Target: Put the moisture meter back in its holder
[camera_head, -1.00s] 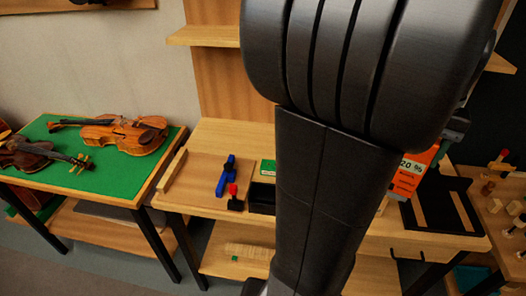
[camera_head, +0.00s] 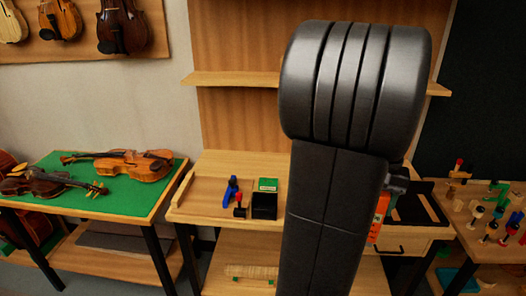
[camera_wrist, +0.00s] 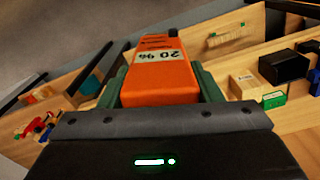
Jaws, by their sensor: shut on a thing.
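The moisture meter (camera_wrist: 163,72) is an orange block with a pale label reading "20 %". In the wrist view it sits between the two green fingers of my gripper (camera_wrist: 160,88), which is shut on it. In the head view only an orange strip of the meter (camera_head: 379,214) shows beside my arm, above the right part of the bench. A black open-topped box (camera_head: 264,206) stands on the bench left of my arm. It could be the holder, but I cannot tell for sure. My arm hides the middle of the bench.
A blue tool (camera_head: 231,189) and a red-topped black piece (camera_head: 239,207) lie left of the box. A green-topped box (camera_head: 268,184) is behind it. A dark slotted tray (camera_head: 414,208) is at right. A shelf (camera_head: 235,78) crosses above the bench. Violins lie on the green table (camera_head: 120,201).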

